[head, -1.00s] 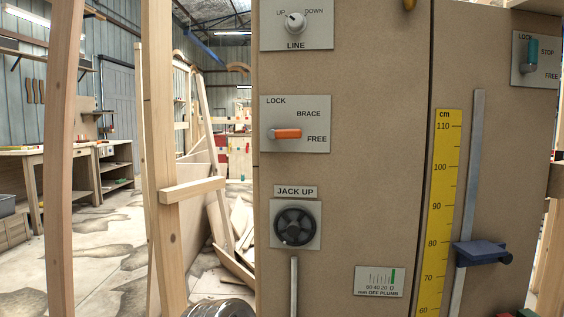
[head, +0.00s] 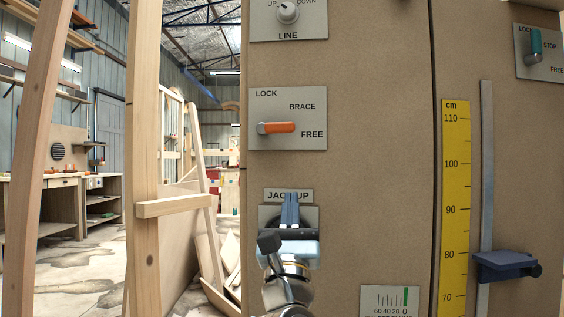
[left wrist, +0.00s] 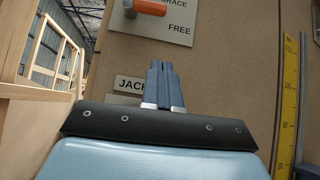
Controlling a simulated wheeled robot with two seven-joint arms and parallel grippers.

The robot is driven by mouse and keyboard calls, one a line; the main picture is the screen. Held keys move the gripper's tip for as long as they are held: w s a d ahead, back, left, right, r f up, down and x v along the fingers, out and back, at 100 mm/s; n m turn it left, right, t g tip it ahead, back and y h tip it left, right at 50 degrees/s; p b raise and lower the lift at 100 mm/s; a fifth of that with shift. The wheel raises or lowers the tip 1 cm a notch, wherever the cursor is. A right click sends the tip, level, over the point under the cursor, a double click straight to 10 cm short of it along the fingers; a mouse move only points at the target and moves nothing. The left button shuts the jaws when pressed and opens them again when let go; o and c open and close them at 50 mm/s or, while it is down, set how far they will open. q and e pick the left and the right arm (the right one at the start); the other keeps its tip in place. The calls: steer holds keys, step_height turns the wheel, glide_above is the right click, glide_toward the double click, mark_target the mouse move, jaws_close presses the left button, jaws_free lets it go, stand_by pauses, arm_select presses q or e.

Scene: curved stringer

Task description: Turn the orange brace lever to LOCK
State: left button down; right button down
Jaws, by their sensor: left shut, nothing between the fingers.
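The orange brace lever (head: 276,128) sits on a grey plate (head: 310,92) marked LOCK, BRACE and FREE. It lies level, its free end toward the word FREE at the right. In the left wrist view the lever (left wrist: 149,7) shows at the top, cut by the frame edge. My left gripper (head: 290,197) is shut and empty. It is below the lever, in front of the JACK UP label, and hides most of the black knob there. In the left wrist view its closed fingertips (left wrist: 159,66) point up toward the panel, short of the lever. My right gripper is not in view.
Above is a LINE knob (head: 288,12). A teal lever (head: 536,44) is at the upper right. A yellow cm scale (head: 455,200) and a blue slider (head: 505,265) stand at the right. A wooden post (head: 144,150) with a crosspiece stands left of the panel.

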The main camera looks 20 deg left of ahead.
arm_select(q)
steer(key=shift+r, duration=0.1)
steer(key=p, duration=0.4)
glide_toward(293, 133)
steer(key=w, duration=0.4)
steer(key=shift+a+r, duration=0.25)
steer(key=shift+a, duration=0.05)
step_height(293, 133, up, 3)
steer(key=shift+f, duration=0.25)
steer(key=shift+r+p, duration=0.3)
steer(key=shift+r, duration=0.25)
steer(key=shift+a, duration=0.1)
